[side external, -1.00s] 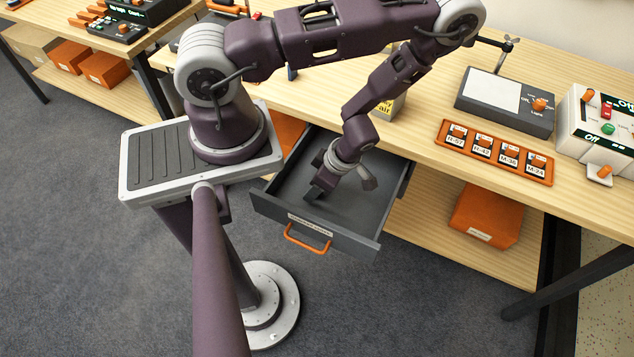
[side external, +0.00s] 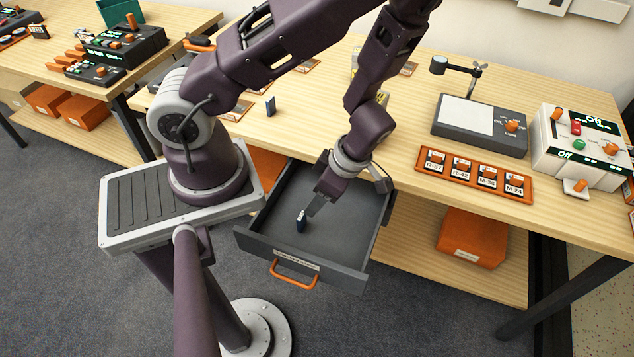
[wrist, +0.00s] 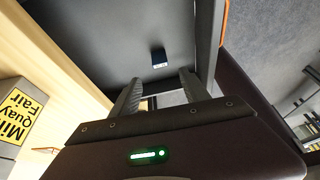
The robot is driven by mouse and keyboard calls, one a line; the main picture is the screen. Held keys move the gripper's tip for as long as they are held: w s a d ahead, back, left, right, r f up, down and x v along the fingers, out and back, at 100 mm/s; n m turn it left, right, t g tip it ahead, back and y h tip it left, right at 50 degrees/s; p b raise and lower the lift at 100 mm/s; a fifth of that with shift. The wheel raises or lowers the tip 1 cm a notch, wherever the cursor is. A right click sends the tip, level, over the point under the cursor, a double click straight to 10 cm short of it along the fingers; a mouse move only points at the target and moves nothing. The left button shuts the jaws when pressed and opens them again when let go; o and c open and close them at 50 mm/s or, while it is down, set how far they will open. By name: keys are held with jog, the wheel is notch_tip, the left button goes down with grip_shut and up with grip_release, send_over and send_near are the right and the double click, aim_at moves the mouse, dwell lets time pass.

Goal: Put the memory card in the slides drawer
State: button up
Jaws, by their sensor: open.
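The drawer (side external: 350,262) is pulled out from under the table; the label on its front is too small to read. A small dark blue card (side external: 301,221), which looks like the memory card, stands on the drawer floor near the front. It also shows in the wrist view (wrist: 159,58), beyond my fingertips and apart from them. My gripper (side external: 315,206) is over the drawer, just above and right of the card. Its two fingers are apart and empty in the wrist view (wrist: 161,84).
Another small blue object (side external: 270,106) stands on the tabletop behind the drawer. A yellow-labelled block (wrist: 22,112) stands near the drawer's edge. An orange tray of labelled pieces (side external: 475,173) and a grey light box (side external: 478,125) are to the right.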

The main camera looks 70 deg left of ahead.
jog(key=w+d+r+m+t+h, duration=0.25)
jog(key=r+m, duration=0.35)
jog(key=r, duration=0.3)
jog(key=w+d+r+m+t+h, duration=0.1)
jog(key=w+d+r+m+t, duration=0.1)
jog(key=d+r+m, duration=0.5)
jog(key=s+a+r+m+t, duration=0.2)
jog(key=s+r+m, duration=0.2)
jog(key=r+m, duration=0.3)
jog(key=s+a+r+m+t, duration=0.2)
jog(key=s+r+m, duration=0.3)
jog(key=r, duration=0.4)
jog(key=shift+s+a+m, duration=0.25)
jog(key=shift+a+m, duration=0.35)
jog(key=shift+m, duration=0.3)
jog(key=shift+r+y, duration=0.1)
jog(key=shift+y, duration=0.15)
jog(key=shift+c, duration=0.4)
